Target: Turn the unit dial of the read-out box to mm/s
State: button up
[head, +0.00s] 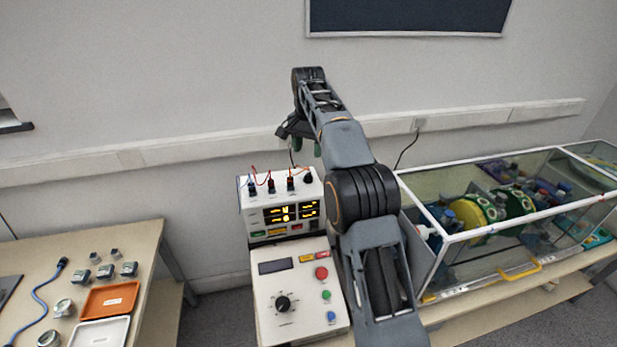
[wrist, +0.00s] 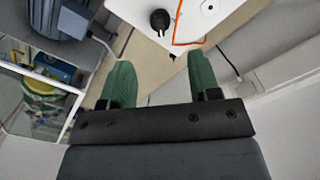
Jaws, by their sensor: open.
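The white read-out box (head: 247,217) stands at the back of the bench, with lit yellow displays on its front. On its top are several dark plugs with cables and a black knob (head: 308,176) at the right, which looks like the unit dial. In the wrist view the knob (wrist: 160,20) shows on the white top, beyond my fingertips. Its markings are too small to read. My gripper (head: 306,146) is above the back of the box. Its green fingers (wrist: 161,82) are apart, with nothing between them and not touching the knob.
A sloped control box (head: 262,290) with a black dial and coloured buttons stands in front of the read-out box. A glass case (head: 440,250) with machinery is at the right. An orange cable (wrist: 178,25) runs close to the knob. A side table (head: 140,260) holds trays and small parts.

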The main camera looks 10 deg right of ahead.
aim_at(308, 174)
notch_tip(308, 174, down, 9)
jog(key=shift+b, duration=0.3)
jog(key=c, duration=0.9)
